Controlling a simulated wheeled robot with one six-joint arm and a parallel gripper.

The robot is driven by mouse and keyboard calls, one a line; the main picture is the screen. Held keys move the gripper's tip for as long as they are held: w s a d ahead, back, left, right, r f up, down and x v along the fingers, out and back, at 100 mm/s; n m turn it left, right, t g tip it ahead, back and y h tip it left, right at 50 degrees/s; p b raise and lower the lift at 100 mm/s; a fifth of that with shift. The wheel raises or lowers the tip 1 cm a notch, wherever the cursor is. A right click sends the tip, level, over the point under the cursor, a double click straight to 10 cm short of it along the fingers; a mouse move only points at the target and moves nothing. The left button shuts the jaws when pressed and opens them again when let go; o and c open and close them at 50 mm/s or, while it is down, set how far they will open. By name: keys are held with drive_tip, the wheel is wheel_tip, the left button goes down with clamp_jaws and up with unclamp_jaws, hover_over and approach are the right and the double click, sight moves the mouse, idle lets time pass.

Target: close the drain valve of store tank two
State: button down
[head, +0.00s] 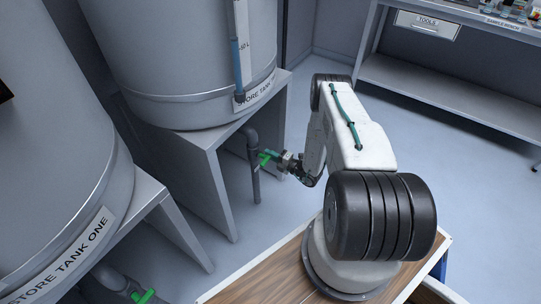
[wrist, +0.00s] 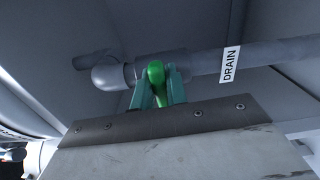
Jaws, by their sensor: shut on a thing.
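Store tank two (head: 185,60) is the large grey tank on a grey stand (head: 200,160) at the upper middle of the head view. Its drain pipe (head: 254,180) comes out by the stand and turns down. The green valve handle (head: 266,157) is at the pipe, and my gripper (head: 274,159) reaches it from the right. In the wrist view, the two teal fingers of my gripper (wrist: 156,88) are shut on the green handle (wrist: 156,73), one on each side. The grey drain pipe (wrist: 198,62) runs behind it. The fingers hide part of the handle.
Store tank one (head: 60,150) stands at the left, with its own green valve handle (head: 143,297) at the bottom edge. A DRAIN label (wrist: 229,65) is on the pipe. A shelf unit (head: 440,90) stands at the back right. The floor between is clear.

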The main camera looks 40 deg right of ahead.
drive_tip(key=shift+s, duration=0.1)
drive_tip(key=c, duration=1.4)
unclamp_jaws()
drive_tip(key=v, duration=0.7)
drive_tip(key=shift+s, duration=0.35)
drive_tip(key=shift+d, duration=0.1)
